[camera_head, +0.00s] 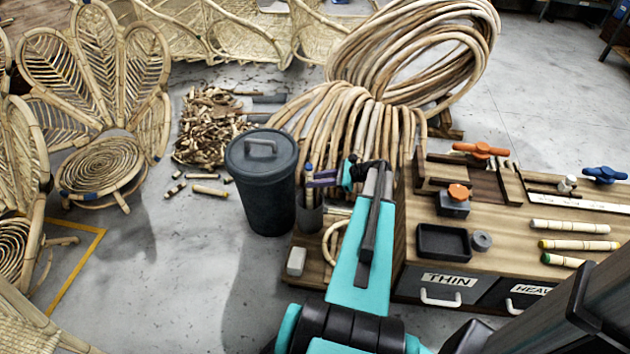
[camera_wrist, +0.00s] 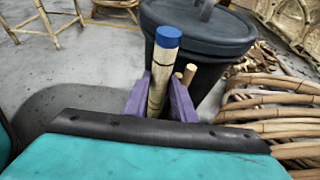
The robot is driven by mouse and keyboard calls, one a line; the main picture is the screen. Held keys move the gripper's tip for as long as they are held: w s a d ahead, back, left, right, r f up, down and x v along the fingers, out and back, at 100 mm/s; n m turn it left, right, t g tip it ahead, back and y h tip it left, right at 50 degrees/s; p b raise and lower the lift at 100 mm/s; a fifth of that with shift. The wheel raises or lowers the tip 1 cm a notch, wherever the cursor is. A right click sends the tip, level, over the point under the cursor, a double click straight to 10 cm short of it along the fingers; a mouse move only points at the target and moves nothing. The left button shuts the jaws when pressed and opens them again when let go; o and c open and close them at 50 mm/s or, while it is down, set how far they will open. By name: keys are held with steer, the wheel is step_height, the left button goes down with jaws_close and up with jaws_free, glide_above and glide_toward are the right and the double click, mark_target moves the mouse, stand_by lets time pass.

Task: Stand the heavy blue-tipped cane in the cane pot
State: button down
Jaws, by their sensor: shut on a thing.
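The blue-tipped cane (camera_wrist: 160,70) stands nearly upright between the purple fingers of my gripper (camera_wrist: 160,100) in the wrist view, leaning slightly. Its blue tip rises above the fingers. In the head view my gripper (camera_head: 322,180) is at the cane (camera_head: 308,168), directly over the grey cane pot (camera_head: 310,218). The cane's lower end is hidden, so I cannot tell how deep it sits in the pot. A thinner plain cane end (camera_wrist: 190,71) shows just behind the right finger.
A dark lidded bin (camera_head: 265,190) stands close left of the pot. A rattan coil (camera_head: 350,125) is behind. The workbench (camera_head: 490,210) at right holds several short canes, a black tray (camera_head: 443,242) and clamps.

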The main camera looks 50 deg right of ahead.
steer(key=c, duration=1.4)
jaws_free()
steer(key=shift+d, duration=0.1)
steer(key=shift+r, duration=0.1)
steer(key=p+v, duration=0.2)
steer(key=v, duration=1.1)
steer(key=shift+s, duration=0.4)
steer(key=shift+r, duration=0.1)
